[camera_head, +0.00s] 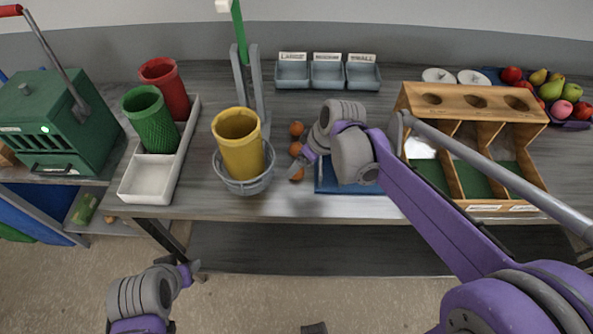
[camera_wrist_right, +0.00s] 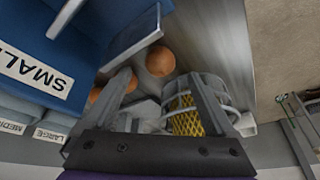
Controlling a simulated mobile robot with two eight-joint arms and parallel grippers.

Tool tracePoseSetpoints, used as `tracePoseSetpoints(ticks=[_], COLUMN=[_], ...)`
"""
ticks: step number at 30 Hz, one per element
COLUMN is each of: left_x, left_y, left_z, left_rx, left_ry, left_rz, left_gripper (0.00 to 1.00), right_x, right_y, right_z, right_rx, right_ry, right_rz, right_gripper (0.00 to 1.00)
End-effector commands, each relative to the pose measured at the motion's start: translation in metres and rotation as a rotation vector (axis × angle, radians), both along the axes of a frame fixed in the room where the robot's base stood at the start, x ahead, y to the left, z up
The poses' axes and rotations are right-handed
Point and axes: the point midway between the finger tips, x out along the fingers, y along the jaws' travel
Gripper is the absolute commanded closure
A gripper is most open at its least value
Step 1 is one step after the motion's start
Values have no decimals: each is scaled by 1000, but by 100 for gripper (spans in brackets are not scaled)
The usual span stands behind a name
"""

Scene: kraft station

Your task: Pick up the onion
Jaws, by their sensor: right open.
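Three round orange-brown onions stand in a row on the table: a back one (camera_head: 297,128), a middle one (camera_head: 296,149) and a front one (camera_head: 297,174). My right gripper (camera_head: 307,160) is beside them, over the left edge of the blue tray (camera_head: 325,187); its wrist hides part of that area. In the right wrist view, one onion (camera_wrist_right: 160,61) lies ahead between the open, empty fingers (camera_wrist_right: 165,85). Others (camera_wrist_right: 130,80) are partly hidden by the left finger. My left gripper (camera_head: 191,271) is low, in front of the table; its jaw opening is unclear.
A grey basket (camera_head: 245,185) with a yellow cup (camera_head: 238,145) stands close left of the onions. Labelled bins (camera_head: 327,75) are behind. A wooden divided rack (camera_head: 470,100) is at right. A white tray (camera_head: 150,180) with red and green cups is at left.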

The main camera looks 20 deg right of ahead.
Motion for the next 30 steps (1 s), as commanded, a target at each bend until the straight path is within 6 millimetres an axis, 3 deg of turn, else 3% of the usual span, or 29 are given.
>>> tracePoseSetpoints(ticks=[7, 16, 30], left_x=[0, -1, -1], left_y=[0, 0, 0], left_z=[-1, -2, -2], left_rx=[0, 0, 0], left_ry=[1, 1, 1], left_rz=[0, 0, 0], left_gripper=[50, 50, 50], right_x=[10, 11, 11], right_y=[8, 10, 10], right_z=[-35, -40, -39], right_rx=[0, 0, 0], right_ry=[0, 0, 0], right_rz=[1, 0, 0], right_gripper=[9, 9, 92])
